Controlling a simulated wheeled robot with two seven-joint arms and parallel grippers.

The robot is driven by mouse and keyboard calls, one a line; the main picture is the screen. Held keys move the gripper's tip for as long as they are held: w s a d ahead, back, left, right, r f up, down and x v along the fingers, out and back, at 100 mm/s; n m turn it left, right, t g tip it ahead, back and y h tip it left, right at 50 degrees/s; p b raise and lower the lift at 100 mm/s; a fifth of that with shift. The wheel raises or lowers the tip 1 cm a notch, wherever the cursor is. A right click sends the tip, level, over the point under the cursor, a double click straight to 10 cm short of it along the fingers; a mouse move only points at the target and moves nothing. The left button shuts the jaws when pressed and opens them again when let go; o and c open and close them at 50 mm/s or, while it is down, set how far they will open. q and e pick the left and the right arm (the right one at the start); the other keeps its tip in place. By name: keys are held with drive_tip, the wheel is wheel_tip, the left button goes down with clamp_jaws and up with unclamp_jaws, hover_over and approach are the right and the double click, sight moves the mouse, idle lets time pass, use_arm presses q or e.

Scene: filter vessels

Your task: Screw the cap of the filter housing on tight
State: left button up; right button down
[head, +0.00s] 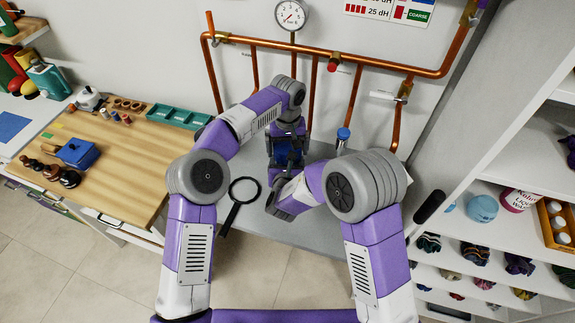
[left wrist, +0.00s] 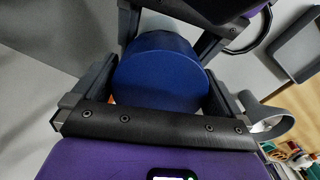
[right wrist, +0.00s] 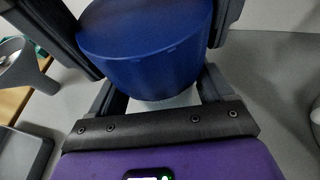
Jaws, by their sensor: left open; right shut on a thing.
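The filter housing's cap (left wrist: 160,75) is a round blue lid. In the left wrist view its flat top lies between the fingers of my left gripper (left wrist: 158,82), which is open around it. In the right wrist view the cap (right wrist: 150,45) sits above the whitish housing body (right wrist: 172,97), mostly hidden. My right gripper (right wrist: 162,92) is shut on the housing body below the cap. In the head view only a little blue of the cap (head: 288,158) shows between my arms. I cannot tell how tightly the cap sits.
Copper pipes (head: 350,62) run along the back wall. Shelves (head: 500,200) border the right.

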use_arm(q)
drive_tip(key=c, duration=0.8)
drive_tip(key=shift+m, duration=1.7)
drive_tip(key=shift+c, duration=0.2)
drive_tip(key=o, duration=0.8)
drive_tip(key=shift+o, duration=0.2)
drive_tip(key=shift+r, duration=2.3)
drive_tip(key=shift+r+n, duration=0.8)
drive_tip(key=shift+n, duration=0.2)
drive_tip(key=shift+r+n, duration=0.7)
drive_tip(key=shift+r, duration=0.25)
